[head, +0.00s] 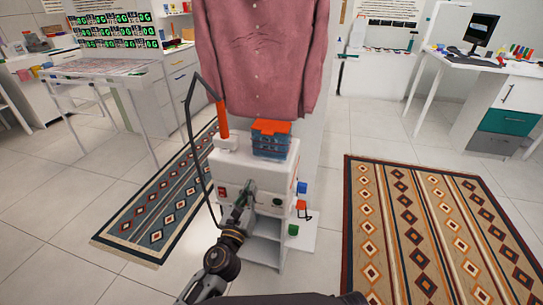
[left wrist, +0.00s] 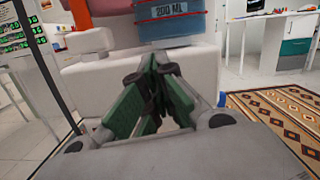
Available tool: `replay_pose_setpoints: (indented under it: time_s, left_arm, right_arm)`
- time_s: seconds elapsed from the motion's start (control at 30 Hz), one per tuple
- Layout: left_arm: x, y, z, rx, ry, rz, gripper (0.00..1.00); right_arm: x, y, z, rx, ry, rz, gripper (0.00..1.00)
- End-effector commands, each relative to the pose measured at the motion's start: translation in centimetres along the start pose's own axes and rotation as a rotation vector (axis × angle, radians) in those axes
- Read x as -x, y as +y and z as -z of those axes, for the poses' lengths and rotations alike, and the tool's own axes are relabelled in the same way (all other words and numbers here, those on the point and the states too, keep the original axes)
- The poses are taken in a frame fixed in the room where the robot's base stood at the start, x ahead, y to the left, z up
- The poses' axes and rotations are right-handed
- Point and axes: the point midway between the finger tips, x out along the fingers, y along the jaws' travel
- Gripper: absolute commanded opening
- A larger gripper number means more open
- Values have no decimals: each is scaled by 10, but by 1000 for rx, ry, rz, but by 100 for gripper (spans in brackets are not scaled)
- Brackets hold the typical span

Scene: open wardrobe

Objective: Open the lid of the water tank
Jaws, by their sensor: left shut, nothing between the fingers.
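The water tank (head: 270,147) is a blue see-through box on top of a white machine (head: 235,168). Its orange lid (head: 271,127) lies over its top and appears closed. In the left wrist view the tank (left wrist: 172,22) shows a "200 ML" label, and its top is cut off. My left gripper (head: 243,198) is in front of the machine's front face, below the tank and apart from it. In the left wrist view its green-padded fingers (left wrist: 152,68) meet at the tips with nothing between them. My right gripper is not in view.
An orange upright handle (head: 222,118) with a dark hose (head: 190,130) stands left of the tank. A pink shirt (head: 262,55) hangs just behind and above the tank. Small coloured blocks (head: 301,188) sit at the machine's right side. Patterned rugs (head: 430,225) lie on the floor.

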Motion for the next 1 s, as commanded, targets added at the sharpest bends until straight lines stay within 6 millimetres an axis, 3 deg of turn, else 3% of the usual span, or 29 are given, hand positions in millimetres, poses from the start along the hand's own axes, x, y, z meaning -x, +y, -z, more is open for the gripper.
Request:
replay_pose_setpoints:
  time_s: [0.1, 0.23, 0.73, 1.0]
  left_arm:
    - [2, -11, -24, -88, -59, 18, 0]
    - [4, -17, -38, -135, -89, 24, 0]
    - [1, -18, -40, -141, -92, 25, 0]
    - [-14, -18, -42, -139, -92, 25, 0]
  right_arm:
    - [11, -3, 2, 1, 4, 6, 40]
    - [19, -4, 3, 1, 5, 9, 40]
    - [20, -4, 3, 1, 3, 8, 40]
    - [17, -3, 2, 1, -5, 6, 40]
